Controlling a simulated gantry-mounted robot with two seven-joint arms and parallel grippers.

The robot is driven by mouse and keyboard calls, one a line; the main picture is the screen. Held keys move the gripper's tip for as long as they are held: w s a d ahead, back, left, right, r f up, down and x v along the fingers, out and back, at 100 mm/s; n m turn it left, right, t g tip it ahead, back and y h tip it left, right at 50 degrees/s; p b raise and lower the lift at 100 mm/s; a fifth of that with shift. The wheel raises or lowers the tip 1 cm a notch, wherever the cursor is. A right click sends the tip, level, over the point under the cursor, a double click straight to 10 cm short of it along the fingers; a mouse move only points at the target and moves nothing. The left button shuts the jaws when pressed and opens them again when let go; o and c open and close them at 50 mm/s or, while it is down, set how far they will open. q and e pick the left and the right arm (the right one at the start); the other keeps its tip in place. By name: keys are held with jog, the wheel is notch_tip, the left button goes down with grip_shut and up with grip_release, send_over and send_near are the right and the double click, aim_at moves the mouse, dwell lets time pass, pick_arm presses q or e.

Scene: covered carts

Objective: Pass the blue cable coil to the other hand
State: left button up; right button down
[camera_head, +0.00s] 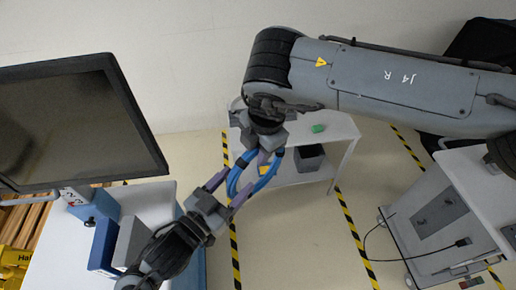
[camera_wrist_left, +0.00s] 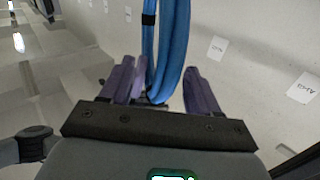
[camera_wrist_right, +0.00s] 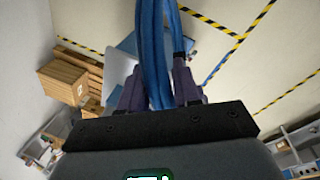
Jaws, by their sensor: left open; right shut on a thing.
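The blue cable coil (camera_head: 263,176) hangs in the air in the middle of the head view. My right gripper (camera_head: 265,146) is shut on its upper part. In the right wrist view the coil (camera_wrist_right: 153,60) runs up from between the purple fingers (camera_wrist_right: 160,95). My left gripper (camera_head: 228,189) is open below and to the left, its fingers pointing at the coil's lower part. In the left wrist view the coil (camera_wrist_left: 168,50) stands between the spread purple fingers (camera_wrist_left: 165,88). I cannot tell whether the left fingers touch it.
A white cart (camera_head: 343,137) behind holds a green item (camera_head: 318,128) on top and a dark bin (camera_head: 309,158) below. A monitor (camera_head: 80,125) stands at left above a blue box (camera_head: 103,246). Another cart (camera_head: 425,215) is at right. Open floor lies between.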

pick_arm(q)
jog(key=shift+s, duration=0.1)
jog(key=v, duration=1.2)
jog(key=w+a+f+n+g+y, duration=0.2)
jog(key=a+f+n+y, duration=0.1)
jog(key=a+f+y, duration=0.7)
jog(key=s+f+n+g+y, duration=0.1)
jog(key=s+f+n+g, duration=0.2)
jog(key=s+f+g, duration=0.5)
jog(key=s+f, duration=0.5)
jog(key=s, duration=0.1)
jog(key=shift+s+a+n, duration=0.15)
jog(key=shift+a+n, duration=0.25)
